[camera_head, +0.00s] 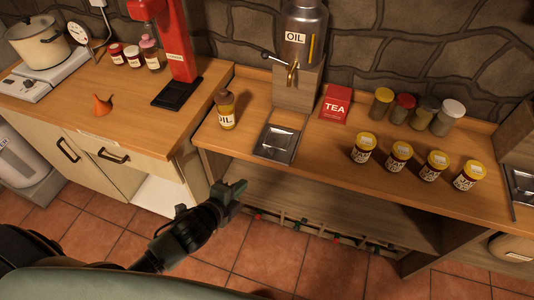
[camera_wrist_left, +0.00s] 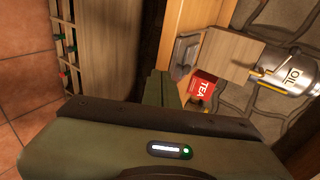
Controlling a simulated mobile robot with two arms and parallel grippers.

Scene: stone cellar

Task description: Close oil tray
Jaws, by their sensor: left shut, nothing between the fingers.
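The oil tray (camera_head: 277,144) is a small grey metal tray in the wooden counter, below the brass tap of the OIL dispenser (camera_head: 304,35). Its near end reaches the counter's front edge; I cannot tell how far it is pulled out. In the left wrist view the tray (camera_wrist_left: 185,52) shows beyond the gripper, partly visible. My left gripper (camera_head: 238,188) is shut and empty, below and left of the tray in the head view, in front of the counter and apart from the tray. My right gripper is not in view.
An oil bottle (camera_head: 225,110) stands left of the tray. A red tea box (camera_head: 336,104) and several yellow-lidded jars (camera_head: 398,156) stand to its right. An open shelf (camera_head: 330,205) lies under the counter. An orange funnel (camera_head: 102,105) is on the left counter.

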